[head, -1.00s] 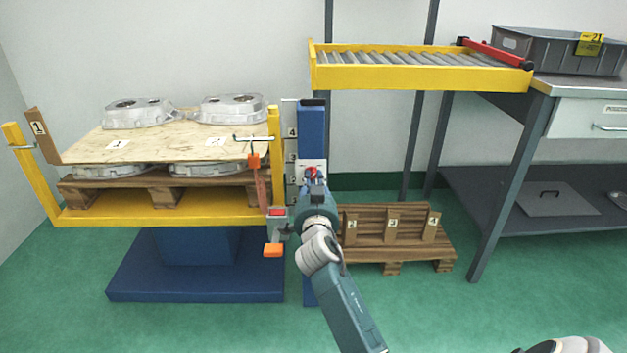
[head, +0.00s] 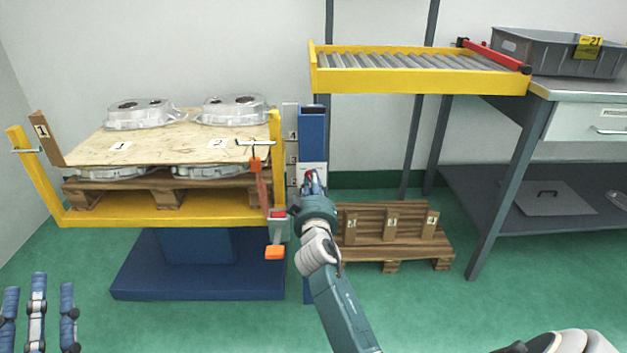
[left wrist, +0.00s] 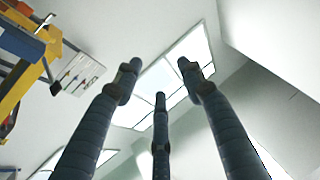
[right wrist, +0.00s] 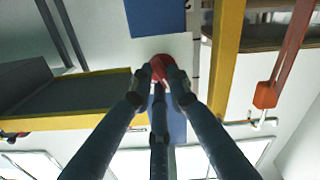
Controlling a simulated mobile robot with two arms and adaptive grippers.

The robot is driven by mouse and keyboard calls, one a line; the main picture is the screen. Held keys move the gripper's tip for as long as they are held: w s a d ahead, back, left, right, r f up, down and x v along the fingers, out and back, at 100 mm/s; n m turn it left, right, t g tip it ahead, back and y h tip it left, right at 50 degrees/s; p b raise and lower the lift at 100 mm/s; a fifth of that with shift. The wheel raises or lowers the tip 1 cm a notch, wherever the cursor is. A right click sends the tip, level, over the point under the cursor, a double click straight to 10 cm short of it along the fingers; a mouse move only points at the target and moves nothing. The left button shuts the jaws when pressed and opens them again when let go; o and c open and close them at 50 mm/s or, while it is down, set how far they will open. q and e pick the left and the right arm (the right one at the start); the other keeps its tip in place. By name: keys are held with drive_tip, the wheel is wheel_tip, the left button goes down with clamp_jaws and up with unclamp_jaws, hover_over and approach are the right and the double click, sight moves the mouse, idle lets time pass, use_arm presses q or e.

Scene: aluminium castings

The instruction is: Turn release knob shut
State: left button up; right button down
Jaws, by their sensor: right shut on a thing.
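The release knob is red and sits on a pale plate on the blue column (head: 313,130). In the head view only a sliver of the knob (head: 309,174) shows above my right gripper (head: 314,185), which hides the rest. In the right wrist view the red knob (right wrist: 161,64) lies between the fingertips of my right gripper (right wrist: 160,80), which are closed on it. My left gripper (head: 38,290) is at the lower left of the head view, fingers up, spread and empty. The left wrist view shows its open fingers (left wrist: 160,85) against the ceiling.
Left of the column stands a yellow lift frame (head: 170,218) with a plywood sheet (head: 160,146) bearing castings (head: 235,108). An orange-red lever (head: 275,252) hangs close beside my right gripper. A wooden pallet (head: 400,248) and a yellow roller conveyor (head: 420,78) are to the right.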

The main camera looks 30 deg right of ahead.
use_arm(q)
wheel_tip(320, 180, down, 7)
drive_tip(key=w+g+y+p, duration=0.1)
drive_tip(key=w+g, duration=0.1)
drive_tip(key=g, duration=0.1)
drive_tip(key=shift+a+r, duration=0.15)
use_arm(e)
drive_tip(key=shift+a+n, duration=0.1)
drive_tip(key=shift+n, duration=2.3)
drive_tip(key=c, duration=1.7)
unclamp_jaws()
drive_tip(key=shift+o, duration=0.2)
drive_tip(key=v, duration=1.2)
